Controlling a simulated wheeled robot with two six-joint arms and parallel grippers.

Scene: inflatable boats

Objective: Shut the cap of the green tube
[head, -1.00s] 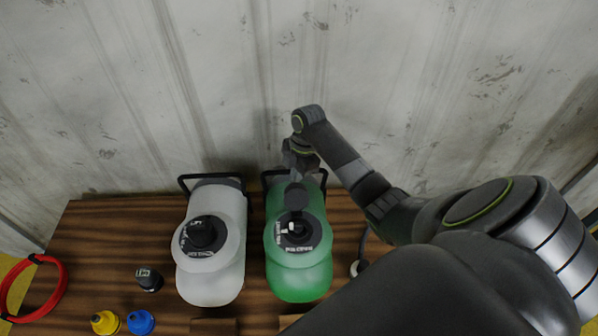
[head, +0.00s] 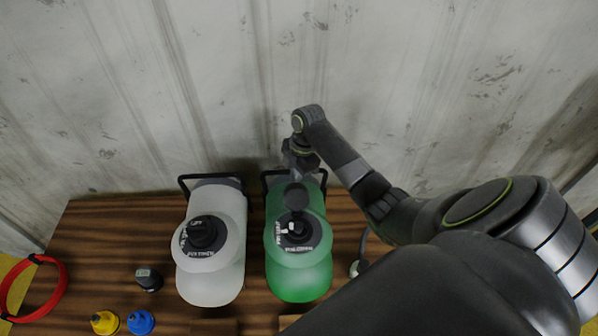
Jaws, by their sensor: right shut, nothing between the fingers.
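The green tube (head: 300,280) lies on the wooden table with a black round valve (head: 298,236) on top. Its cap (head: 296,197), a black disc, stands open on the far side of the valve. A small white piece shows in the valve's middle. My right gripper (head: 298,177) is shut and empty, just beyond the cap on the wall side. Whether its tips touch the cap I cannot tell. My left gripper is not in view.
A white tube (head: 208,285) with a black valve (head: 203,234) lies close on the left. A small black item (head: 149,279), a yellow piece (head: 104,322), a blue piece (head: 141,322) and a red ring (head: 50,296) are further left. A pale wall (head: 250,80) stands behind.

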